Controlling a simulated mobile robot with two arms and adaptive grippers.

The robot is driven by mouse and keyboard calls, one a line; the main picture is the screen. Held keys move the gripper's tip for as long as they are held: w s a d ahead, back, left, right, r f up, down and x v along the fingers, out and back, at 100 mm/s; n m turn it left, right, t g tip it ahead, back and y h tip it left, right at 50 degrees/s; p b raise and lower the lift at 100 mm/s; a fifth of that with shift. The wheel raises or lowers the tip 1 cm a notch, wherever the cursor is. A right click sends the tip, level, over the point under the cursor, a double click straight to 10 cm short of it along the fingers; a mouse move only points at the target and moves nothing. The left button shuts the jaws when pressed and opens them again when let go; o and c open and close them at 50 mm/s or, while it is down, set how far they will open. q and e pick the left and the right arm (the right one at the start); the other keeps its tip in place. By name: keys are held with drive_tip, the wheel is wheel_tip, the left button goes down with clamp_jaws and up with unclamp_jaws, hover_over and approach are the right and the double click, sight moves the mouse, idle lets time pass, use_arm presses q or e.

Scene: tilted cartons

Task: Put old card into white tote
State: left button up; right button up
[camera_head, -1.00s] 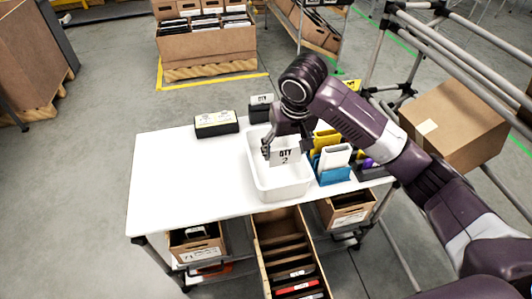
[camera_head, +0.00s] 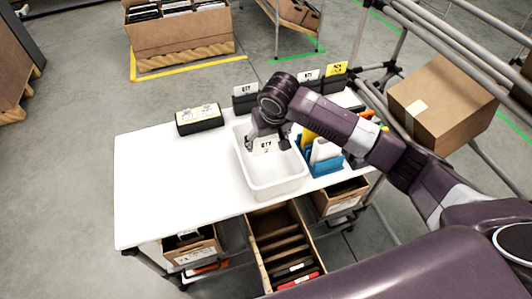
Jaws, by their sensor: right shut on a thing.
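The white tote (camera_head: 280,186) stands on the white table, open at the top. My right gripper (camera_head: 265,143) reaches into the upper part of the tote from above. It is shut on the old card (camera_head: 264,147), a white card with "QTY" printed on it. The card hangs upright inside the tote's outline, toward its back. Whether its lower edge touches the tote floor cannot be told. My left gripper is not in view.
A black box with a yellow-white label (camera_head: 199,119) sits left of the tote. Blue and yellow holders (camera_head: 325,160) stand close at its right. Black card holders (camera_head: 245,97) line the back. The table's left half (camera_head: 165,185) is clear. Cartons sit below the table.

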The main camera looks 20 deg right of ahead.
sight(266, 153)
drive_tip(key=shift+f, duration=0.85)
wheel_tip(266, 153, down, 4)
drive_tip(key=shift+f, duration=0.15)
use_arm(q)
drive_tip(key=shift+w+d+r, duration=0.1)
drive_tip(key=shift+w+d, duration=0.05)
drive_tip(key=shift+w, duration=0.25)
use_arm(e)
drive_tip(key=o, duration=0.5)
drive_tip(key=shift+f, duration=0.1)
drive_tip(key=shift+c, duration=0.2)
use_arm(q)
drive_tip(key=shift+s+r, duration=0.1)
use_arm(e)
drive_tip(key=v, duration=1.2)
drive_tip(key=shift+s, duration=0.1)
